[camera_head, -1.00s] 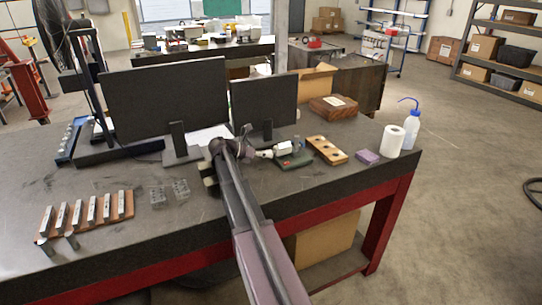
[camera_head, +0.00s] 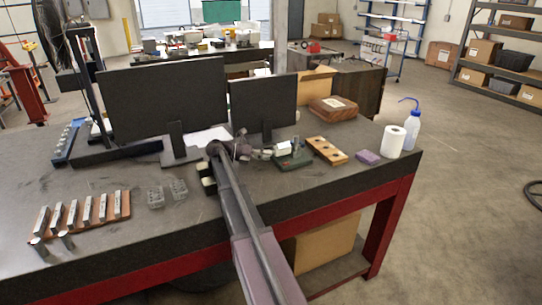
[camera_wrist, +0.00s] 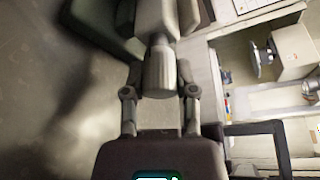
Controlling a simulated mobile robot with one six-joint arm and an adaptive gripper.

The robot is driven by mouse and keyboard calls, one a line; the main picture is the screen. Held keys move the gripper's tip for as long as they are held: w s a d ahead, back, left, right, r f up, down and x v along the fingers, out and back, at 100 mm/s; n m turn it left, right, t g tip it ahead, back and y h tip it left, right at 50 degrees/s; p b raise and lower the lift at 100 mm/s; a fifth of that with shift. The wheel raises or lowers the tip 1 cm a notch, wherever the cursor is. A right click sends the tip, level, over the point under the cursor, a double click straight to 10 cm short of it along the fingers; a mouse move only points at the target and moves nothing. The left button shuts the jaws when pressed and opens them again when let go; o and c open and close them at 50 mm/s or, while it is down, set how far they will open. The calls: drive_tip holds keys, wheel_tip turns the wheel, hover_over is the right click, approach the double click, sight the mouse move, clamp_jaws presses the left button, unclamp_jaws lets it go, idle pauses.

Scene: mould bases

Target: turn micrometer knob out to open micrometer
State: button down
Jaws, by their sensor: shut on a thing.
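The micrometer (camera_head: 284,147) is held in a stand with a dark green base (camera_head: 293,161) on the dark bench, right of my arm. In the wrist view, its pale grey cylindrical knob (camera_wrist: 159,76) points toward my palm, with the micrometer's body (camera_wrist: 160,14) beyond it. My gripper (camera_wrist: 160,84) has one finger on each side of the knob and is shut on it. The fingertips are partly hidden beside the knob. In the head view my gripper (camera_head: 262,153) is small and its grip is unclear. The micrometer's measuring gap cannot be made out.
A wooden block with holes (camera_head: 326,150), a purple block (camera_head: 367,157), a white roll (camera_head: 393,141) and a wash bottle (camera_head: 412,130) stand to the right. Two monitors (camera_head: 165,100) (camera_head: 263,104) stand behind my arm. Metal blocks on a rack (camera_head: 85,213) lie left.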

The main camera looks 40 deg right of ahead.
drive_tip(key=shift+r, duration=0.15)
drive_tip(key=shift+c, duration=2)
unclamp_jaws()
drive_tip(key=shift+s, duration=0.1)
